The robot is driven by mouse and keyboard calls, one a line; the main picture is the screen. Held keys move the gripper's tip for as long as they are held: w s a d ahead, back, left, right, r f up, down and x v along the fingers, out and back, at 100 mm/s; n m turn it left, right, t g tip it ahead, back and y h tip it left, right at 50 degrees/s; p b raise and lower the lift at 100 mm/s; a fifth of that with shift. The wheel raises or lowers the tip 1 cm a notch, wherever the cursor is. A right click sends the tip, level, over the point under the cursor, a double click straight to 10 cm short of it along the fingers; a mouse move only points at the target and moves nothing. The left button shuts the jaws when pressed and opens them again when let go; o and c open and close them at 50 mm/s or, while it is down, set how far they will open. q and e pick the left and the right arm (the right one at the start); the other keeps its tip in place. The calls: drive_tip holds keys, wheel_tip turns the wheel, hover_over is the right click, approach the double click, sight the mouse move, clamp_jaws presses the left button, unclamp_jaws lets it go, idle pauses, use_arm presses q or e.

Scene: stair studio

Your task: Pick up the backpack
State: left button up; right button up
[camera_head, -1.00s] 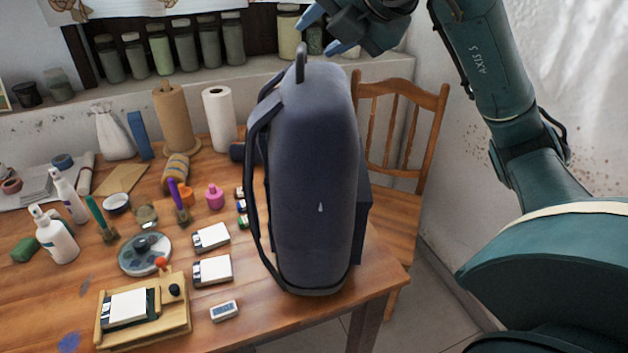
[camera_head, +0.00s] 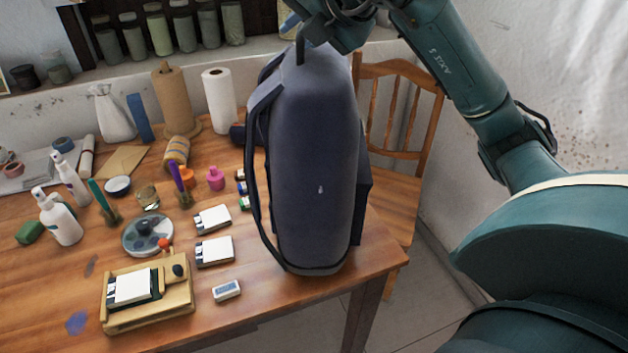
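The backpack (camera_head: 318,160) is dark blue-grey and stands upright at the right end of the wooden table. Its straps hang on its left side, and a small loop handle (camera_head: 299,52) sticks up at its top. My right gripper (camera_head: 302,28) is at the top of the backpack, right by the loop handle. My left gripper is not in view.
The table (camera_head: 290,300) carries spray bottles (camera_head: 62,218), paper rolls (camera_head: 219,100), small white boxes and a wooden tray (camera_head: 150,318) left of the backpack. A wooden chair (camera_head: 400,110) stands behind it at right. Jars line the ledge at the back.

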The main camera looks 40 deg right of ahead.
clamp_jaws()
drive_tip(key=shift+r, duration=0.1)
idle(0.9)
drive_tip(key=shift+r, duration=0.15)
